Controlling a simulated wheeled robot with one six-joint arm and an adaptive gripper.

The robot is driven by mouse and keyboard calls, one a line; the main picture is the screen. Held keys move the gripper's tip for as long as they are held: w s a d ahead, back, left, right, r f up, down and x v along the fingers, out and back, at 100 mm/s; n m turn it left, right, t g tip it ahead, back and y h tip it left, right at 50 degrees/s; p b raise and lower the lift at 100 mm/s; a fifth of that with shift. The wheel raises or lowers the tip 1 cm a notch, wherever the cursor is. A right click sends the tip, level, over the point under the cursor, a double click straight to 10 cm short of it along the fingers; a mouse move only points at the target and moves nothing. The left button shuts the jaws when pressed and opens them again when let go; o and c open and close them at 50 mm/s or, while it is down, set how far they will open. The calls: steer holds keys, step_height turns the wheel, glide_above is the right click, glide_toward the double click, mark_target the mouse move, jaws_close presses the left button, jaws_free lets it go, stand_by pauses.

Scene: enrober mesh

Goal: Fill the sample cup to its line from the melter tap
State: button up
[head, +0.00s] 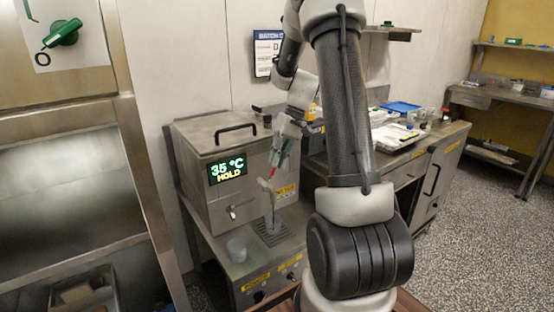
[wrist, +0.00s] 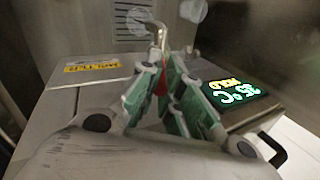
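The melter (head: 200,150) is a steel box whose display (head: 227,170) reads 35 °C HOLD. The metal tap (head: 273,205) stands out at its right front, above a drip grate (head: 272,232). A small translucent cup (head: 236,250) stands on the bench left of the grate; its fill line cannot be made out. My gripper (head: 275,165) is at the top of the tap. In the wrist view, the green-padded fingers (wrist: 172,82) are close together around a red part (wrist: 162,80), with the metal tap (wrist: 158,38) beyond. Whether they press on the red part is unclear.
A small spigot (head: 232,212) juts from the melter front, near the cup. A side bench (head: 410,155) with trays and a blue item (head: 401,107) stands to the right. A steel cabinet (head: 70,180) fills the left. My arm hides part of the bench.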

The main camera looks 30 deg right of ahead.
steer(key=shift+o, duration=1.5)
steer(key=shift+w+d+r, duration=0.1)
steer(key=shift+d+r, duration=0.1)
steer(key=shift+r, duration=0.1)
steer(key=v, duration=1.1)
steer(key=shift+r, duration=0.15)
steer(key=shift+d, duration=0.1)
stand_by(0.7)
